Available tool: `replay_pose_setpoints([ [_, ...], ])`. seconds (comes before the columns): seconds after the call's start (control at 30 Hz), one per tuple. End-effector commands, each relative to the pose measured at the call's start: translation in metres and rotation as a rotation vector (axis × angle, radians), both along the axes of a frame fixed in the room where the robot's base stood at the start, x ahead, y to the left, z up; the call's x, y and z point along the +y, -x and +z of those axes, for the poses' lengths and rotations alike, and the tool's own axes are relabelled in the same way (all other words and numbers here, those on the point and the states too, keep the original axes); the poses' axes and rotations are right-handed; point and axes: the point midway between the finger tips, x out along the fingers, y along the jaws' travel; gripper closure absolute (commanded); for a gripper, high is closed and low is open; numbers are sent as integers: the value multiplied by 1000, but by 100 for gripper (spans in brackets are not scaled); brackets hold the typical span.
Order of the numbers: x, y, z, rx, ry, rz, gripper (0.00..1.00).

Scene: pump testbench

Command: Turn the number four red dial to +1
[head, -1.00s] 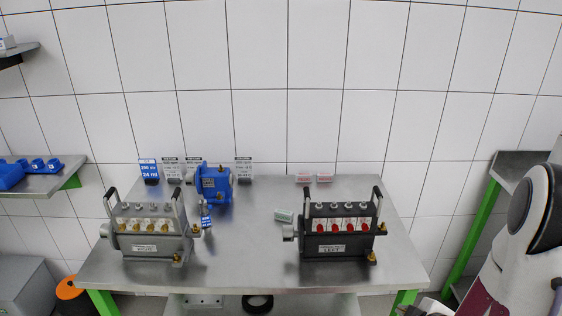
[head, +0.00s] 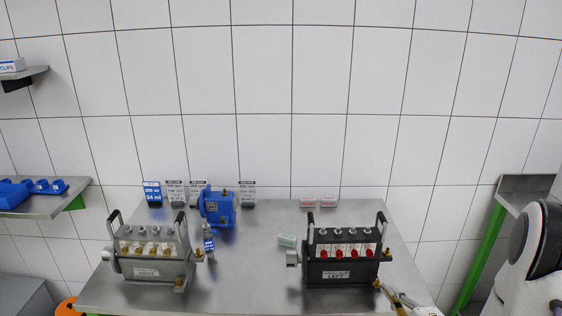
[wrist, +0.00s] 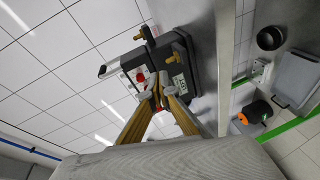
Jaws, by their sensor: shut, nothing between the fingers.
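The black pump unit (head: 342,272), labelled LEFT, stands on the right part of the metal table. It carries a row of several red dials under silver caps; the rightmost red dial (head: 368,252) is at the right end. Dial numbers and scale marks are too small to read. My gripper (head: 388,289) is at the unit's lower right corner, in front of the table's edge, apart from the dials. In the wrist view my gripper's fingers (wrist: 160,92) are together and empty, pointing towards the black unit (wrist: 182,62). A red dial (wrist: 140,77) shows just beyond them, with others partly hidden.
A grey pump unit (head: 155,268) with yellow dials stands at the left. A blue pump (head: 217,208), small signs (head: 248,195) and red-white boxes (head: 318,202) stand at the back. A pale green item (head: 287,240) lies beside the black unit. The table's middle is clear.

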Motion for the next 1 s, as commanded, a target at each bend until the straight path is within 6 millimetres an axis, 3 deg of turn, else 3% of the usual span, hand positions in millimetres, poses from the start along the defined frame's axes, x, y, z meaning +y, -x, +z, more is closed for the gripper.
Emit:
replay_pose_setpoints([
  [0.1, 4, -2, 21, -94, 45, 23, 100],
  [0.3, 6, -2, 44, -200, 115, 34, 100],
  [1.0, 6, -6, 46, -213, 149, 36, 100],
])
